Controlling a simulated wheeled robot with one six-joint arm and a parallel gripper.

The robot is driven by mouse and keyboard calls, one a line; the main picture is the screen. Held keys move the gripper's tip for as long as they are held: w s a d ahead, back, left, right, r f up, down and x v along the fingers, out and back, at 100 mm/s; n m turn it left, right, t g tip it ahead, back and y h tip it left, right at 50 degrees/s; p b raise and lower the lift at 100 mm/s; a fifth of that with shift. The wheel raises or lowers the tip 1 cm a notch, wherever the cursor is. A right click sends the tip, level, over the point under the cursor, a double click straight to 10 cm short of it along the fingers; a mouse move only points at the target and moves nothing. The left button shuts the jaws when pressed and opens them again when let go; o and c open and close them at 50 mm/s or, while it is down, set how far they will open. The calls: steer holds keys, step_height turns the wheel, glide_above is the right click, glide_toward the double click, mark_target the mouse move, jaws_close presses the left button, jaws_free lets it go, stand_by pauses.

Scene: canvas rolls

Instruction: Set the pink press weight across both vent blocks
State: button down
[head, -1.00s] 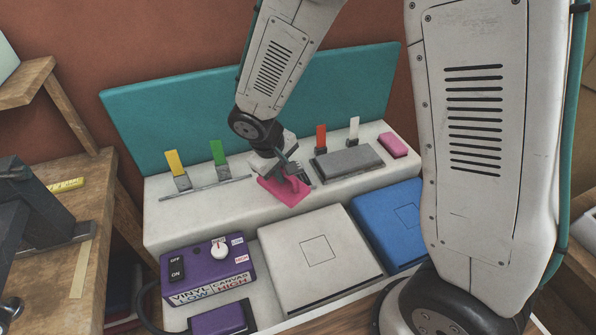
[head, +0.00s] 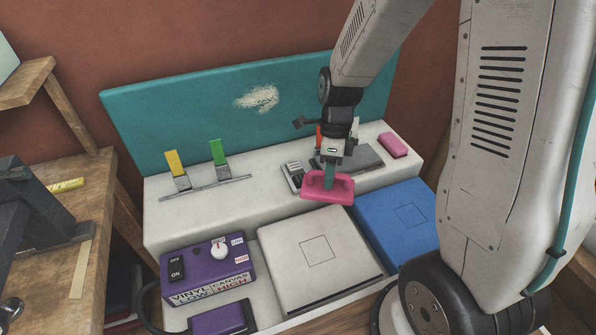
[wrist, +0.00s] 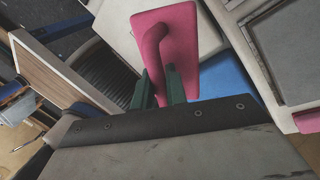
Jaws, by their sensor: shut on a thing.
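The pink press weight (head: 318,194) has a flat plate and a raised handle. My gripper (head: 330,178) is shut on its handle and holds it over the front of the white ledge, just behind the white box. In the wrist view the pink press weight (wrist: 184,30) shows beyond the green fingers of my gripper (wrist: 160,88), which pinch the handle. I cannot tell for sure which pieces are the vent blocks. A small slotted grey block (head: 293,174) stands on the ledge left of the weight, and a small pink block (head: 393,145) lies at the ledge's right end.
A grey slab (head: 366,158) lies on the ledge behind my gripper. Yellow (head: 174,163) and green (head: 218,151) upright tabs stand at left. A white box (head: 310,255), a blue box (head: 400,222) and a purple control box (head: 207,268) are in front. The ledge's left front is clear.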

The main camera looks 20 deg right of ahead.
steer(key=m, duration=0.2)
steer(key=shift+s+a+r+m+t+y, duration=0.15)
steer(key=shift+s+m+t+y, duration=0.15)
steer(key=shift+m, duration=0.1)
steer(key=m, duration=0.2)
steer(key=a+m+t, duration=0.1)
steer(key=m, duration=0.1)
steer(key=shift+s+a+y, duration=0.1)
steer(key=shift+s+y, duration=0.15)
steer(key=shift+y, duration=0.05)
steer(key=m, duration=0.2)
steer(key=shift+s+a+m+t, duration=0.1)
steer(key=shift+a+m+t, duration=0.25)
steer(key=shift+m+t, duration=0.05)
steer(key=shift+a+r+m, duration=0.1)
steer(key=shift+m, duration=0.7)
steer(key=shift+t, duration=0.3)
steer(key=shift+m, duration=0.3)
steer(key=shift+w+f, duration=0.85)
steer(key=shift+w, duration=1.8)
steer(key=shift+w+f, duration=0.85)
steer(key=shift+w, duration=1.85)
steer(key=shift+w+f, duration=0.85)
steer(key=shift+w, duration=1.8)
steer(key=shift+f, duration=0.45)
